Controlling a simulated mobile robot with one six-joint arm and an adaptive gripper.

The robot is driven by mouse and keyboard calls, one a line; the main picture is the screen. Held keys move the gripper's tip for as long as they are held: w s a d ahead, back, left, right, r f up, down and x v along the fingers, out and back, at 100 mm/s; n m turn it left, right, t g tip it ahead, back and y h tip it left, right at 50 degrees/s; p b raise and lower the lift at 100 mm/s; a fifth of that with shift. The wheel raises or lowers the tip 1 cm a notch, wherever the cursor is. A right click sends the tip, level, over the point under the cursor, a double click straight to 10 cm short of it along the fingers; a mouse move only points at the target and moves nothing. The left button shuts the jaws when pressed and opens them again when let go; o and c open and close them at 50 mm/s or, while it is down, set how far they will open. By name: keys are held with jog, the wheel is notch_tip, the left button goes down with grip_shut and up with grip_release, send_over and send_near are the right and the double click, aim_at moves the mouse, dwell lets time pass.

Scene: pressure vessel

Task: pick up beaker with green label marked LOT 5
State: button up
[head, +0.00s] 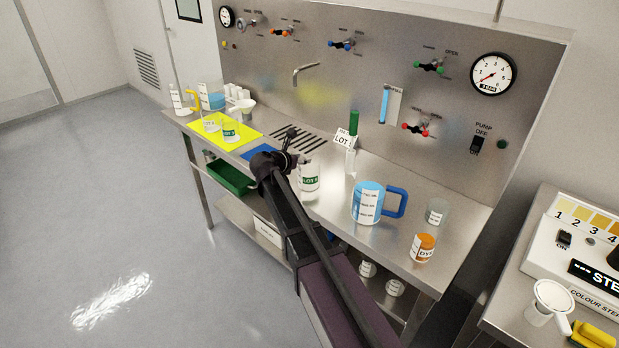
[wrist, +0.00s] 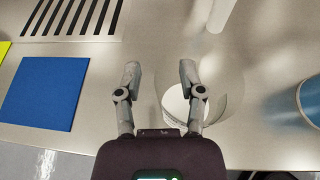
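A clear beaker with a green LOT label (head: 310,181) stands upright on the steel bench, just right of my gripper (head: 289,143); its digit is hard to read. In the wrist view, the clear beaker (wrist: 228,97) lies at the right finger, which overlaps its left side. I cannot tell whether they touch.
A blue mat (wrist: 45,94) and slotted drain (wrist: 72,17) lie left of my gripper. A blue-handled jug (head: 369,203) stands to the right, with an orange dye jar (head: 423,248) beyond it. A LOT card (head: 344,139) stands behind the near beaker.

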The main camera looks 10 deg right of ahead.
grip_shut()
jog(key=shift+r, duration=0.15)
jog(key=s+r+p, duration=0.2)
jog(key=s, duration=0.6)
jog(key=s+a+r+p, duration=0.1)
jog(key=s+r+p, duration=0.1)
jog(key=s, duration=0.6)
jog(key=shift+a+r+p, duration=0.3)
jog(key=shift+r+p, duration=0.05)
jog(key=shift+p, duration=0.15)
